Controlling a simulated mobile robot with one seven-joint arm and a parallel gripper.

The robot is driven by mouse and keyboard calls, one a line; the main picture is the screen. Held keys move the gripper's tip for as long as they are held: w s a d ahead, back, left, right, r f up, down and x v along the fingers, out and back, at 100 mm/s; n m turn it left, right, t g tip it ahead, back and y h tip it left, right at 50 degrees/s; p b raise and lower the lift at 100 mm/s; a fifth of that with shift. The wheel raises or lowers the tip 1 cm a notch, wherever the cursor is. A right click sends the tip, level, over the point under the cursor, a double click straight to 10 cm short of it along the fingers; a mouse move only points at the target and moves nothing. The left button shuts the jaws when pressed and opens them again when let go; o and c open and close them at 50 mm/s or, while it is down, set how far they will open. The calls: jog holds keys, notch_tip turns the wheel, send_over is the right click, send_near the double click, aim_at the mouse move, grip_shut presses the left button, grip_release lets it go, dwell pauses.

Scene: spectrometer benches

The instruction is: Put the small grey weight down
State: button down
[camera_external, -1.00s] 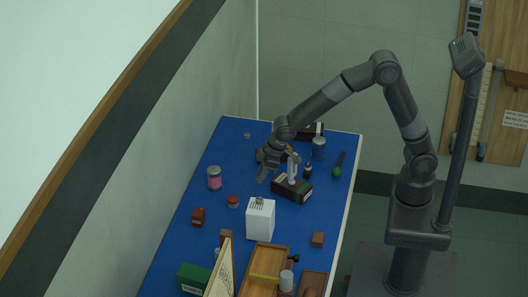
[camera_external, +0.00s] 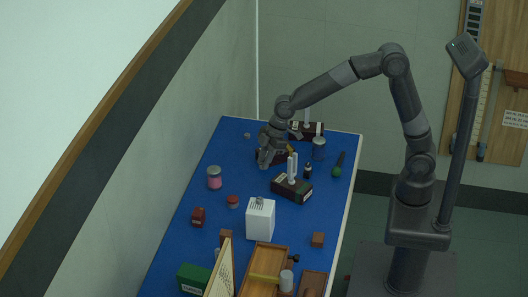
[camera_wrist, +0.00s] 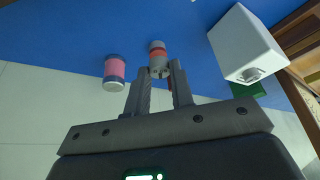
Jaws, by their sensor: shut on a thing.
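My gripper (camera_external: 264,163) is over the far left part of the blue table (camera_external: 215,240), its fingers pointing down. In the wrist view the fingertips (camera_wrist: 158,75) are closed on a small grey piece, which appears to be the small grey weight (camera_wrist: 160,72). In the external view I cannot make out the weight at the fingers. I cannot tell whether the weight touches the table.
A white box (camera_external: 260,219) is nearer the camera. A dark block with white posts (camera_external: 292,188) stands to the right. Clear blue surface lies left of the gripper.

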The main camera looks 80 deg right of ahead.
jog(key=s+a+r+n+g+y, duration=0.1)
jog(key=s+a+r+n+g, duration=0.25)
jog(key=a+r+n, duration=0.65)
jog(key=n, duration=0.1)
send_near(261, 212)
jog(key=shift+w+a+f+g, duration=0.15)
jog(key=shift+a+f+g, duration=0.4)
jog(key=shift+a, duration=0.25)
jog(key=shift+a+f, duration=0.3)
jog(key=shift+f, duration=2)
jog(key=c, duration=1.3)
grip_release()
jog(key=shift+f, duration=0.1)
jog(key=shift+o, duration=0.2)
jog(key=s+v, duration=0.1)
jog(key=v, duration=1.1)
jog(key=shift+w+d, duration=0.15)
jog(key=shift+w, duration=0.2)
